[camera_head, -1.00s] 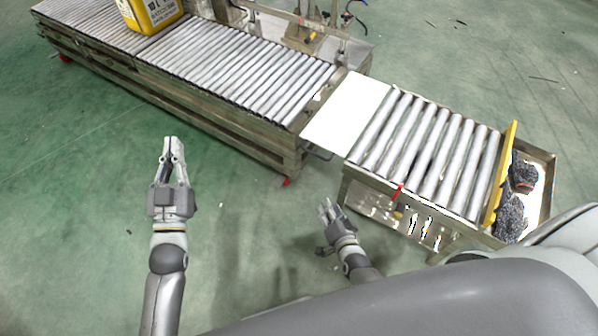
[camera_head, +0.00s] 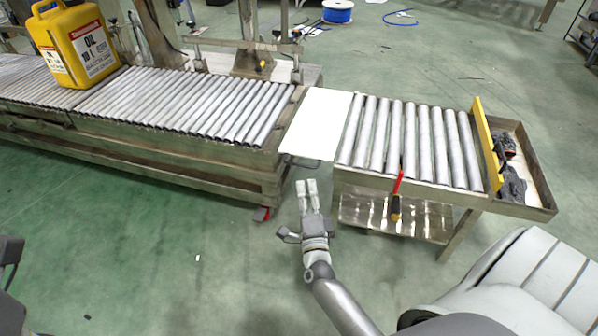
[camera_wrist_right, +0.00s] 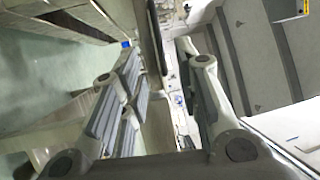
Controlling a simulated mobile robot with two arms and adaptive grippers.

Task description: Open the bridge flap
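The bridge flap (camera_head: 318,124) is a white flat plate. It lies level across the gap between the long roller conveyor (camera_head: 190,105) and the short roller table (camera_head: 410,143). My right gripper (camera_head: 307,184) is in front of and below the flap's near edge, apart from it in the head view, fingers pointing away from me. The right wrist view shows its two fingers (camera_wrist_right: 160,90) spread apart with nothing clearly held between them. My left gripper's fingers are not visible; only dark grey parts show at the left edge of the head view.
A yellow oil can (camera_head: 85,48) stands on the long conveyor. Green floor is clear in front.

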